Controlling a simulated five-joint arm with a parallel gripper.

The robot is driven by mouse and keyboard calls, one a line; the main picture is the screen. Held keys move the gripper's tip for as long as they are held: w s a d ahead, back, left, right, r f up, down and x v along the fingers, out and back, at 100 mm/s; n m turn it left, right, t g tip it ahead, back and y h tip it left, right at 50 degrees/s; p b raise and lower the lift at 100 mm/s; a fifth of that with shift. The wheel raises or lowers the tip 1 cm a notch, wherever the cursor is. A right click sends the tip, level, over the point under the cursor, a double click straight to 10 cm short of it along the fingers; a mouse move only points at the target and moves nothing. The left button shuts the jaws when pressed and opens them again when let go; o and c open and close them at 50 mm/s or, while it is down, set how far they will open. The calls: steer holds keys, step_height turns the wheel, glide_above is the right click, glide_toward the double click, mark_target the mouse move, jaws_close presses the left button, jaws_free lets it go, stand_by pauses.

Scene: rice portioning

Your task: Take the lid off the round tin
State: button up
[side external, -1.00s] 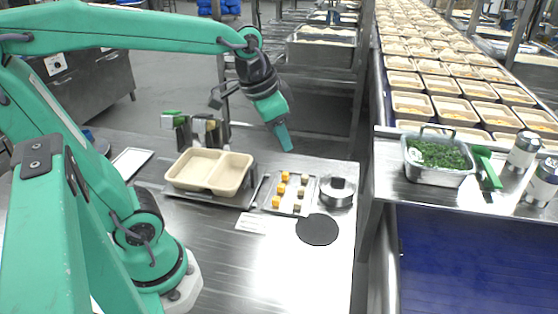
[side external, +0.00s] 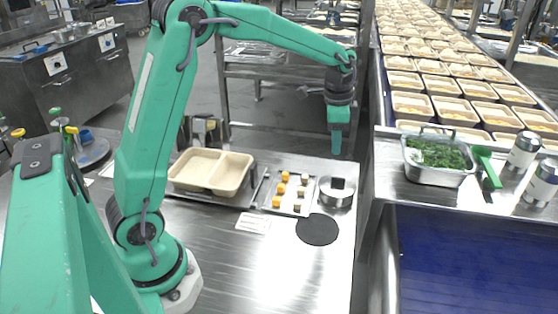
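The round tin (side external: 337,199) is a small silver metal tin at the right of the steel table. Its lid (side external: 325,187) is on top, with a dark block-like knob (side external: 337,183) in the middle. My gripper (side external: 336,150) points straight down above the tin and is apart from it, with a gap between fingertips and knob. The fingers show edge-on as one green shape, so I cannot tell whether they are open or shut. Nothing shows hanging from them.
A tray (side external: 270,203) with several orange and brown cubes lies just left of the tin. A black round mat (side external: 317,229) lies in front, empty. A beige two-compartment container (side external: 211,170) stands further left. A steel pan of greens (side external: 437,160) is on the right shelf.

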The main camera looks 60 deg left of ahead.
steer(key=m, duration=0.1)
glide_above(339, 178)
steer(key=shift+g, duration=0.4)
steer(key=f, duration=0.5)
steer(key=shift+w+a+f, duration=0.1)
steer(key=shift+w+a, duration=0.05)
steer(key=shift+a, duration=0.1)
steer(key=shift+f, duration=0.15)
steer(key=shift+d+f, duration=0.15)
steer(key=shift+f, duration=3.6)
steer(key=shift+c, duration=0.5)
jaws_close()
